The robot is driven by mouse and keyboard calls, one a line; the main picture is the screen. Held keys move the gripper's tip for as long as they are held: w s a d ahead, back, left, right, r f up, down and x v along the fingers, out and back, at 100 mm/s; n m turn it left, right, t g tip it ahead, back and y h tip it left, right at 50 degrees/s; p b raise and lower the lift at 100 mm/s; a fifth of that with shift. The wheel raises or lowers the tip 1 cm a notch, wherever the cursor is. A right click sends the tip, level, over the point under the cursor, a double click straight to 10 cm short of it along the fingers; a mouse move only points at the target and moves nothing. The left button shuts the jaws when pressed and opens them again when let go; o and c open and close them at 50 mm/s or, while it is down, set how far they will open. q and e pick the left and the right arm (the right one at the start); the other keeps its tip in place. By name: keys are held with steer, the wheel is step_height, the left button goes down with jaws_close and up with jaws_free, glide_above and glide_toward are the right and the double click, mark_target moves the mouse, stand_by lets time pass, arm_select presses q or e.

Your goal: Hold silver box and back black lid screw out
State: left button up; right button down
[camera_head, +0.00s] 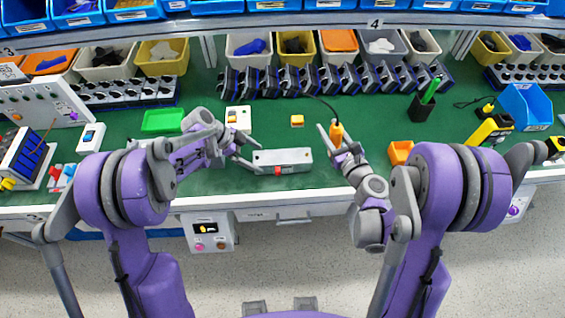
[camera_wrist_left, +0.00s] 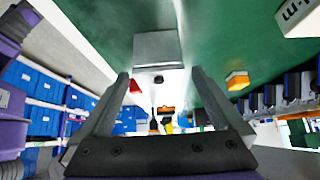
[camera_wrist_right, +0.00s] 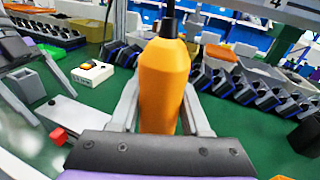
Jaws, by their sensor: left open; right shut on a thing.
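The silver box (camera_head: 300,158) lies on the green bench top between my two grippers, with a red part (camera_head: 278,169) on its front side. My right gripper (camera_wrist_right: 163,108) is shut on an orange screwdriver (camera_wrist_right: 165,85), held upright right of the box (camera_head: 337,132).
A yellow block (camera_head: 297,120) and a white switch box (camera_head: 238,118) stand behind the silver box. A green tray (camera_head: 162,121) is at left, an orange bin (camera_head: 400,152) at right. Racks of black parts (camera_head: 330,80) line the back. A dark cable runs from the screwdriver's top.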

arm_select(q)
steer(key=shift+x, duration=0.85)
steer(key=shift+s+d+f+b, duration=0.15)
steer(key=shift+d+f+b, duration=0.15)
steer(key=shift+f+b, duration=0.2)
steer(key=shift+r, duration=0.1)
arm_select(e)
steer(key=shift+s+f, duration=0.25)
steer(key=shift+f, duration=0.35)
steer(key=shift+s+f, duration=0.25)
steer(key=shift+f, duration=0.35)
steer(key=shift+w, duration=0.1)
arm_select(q)
steer(key=shift+c, duration=0.9)
steer(key=c, duration=1.1)
steer(key=o, duration=1.3)
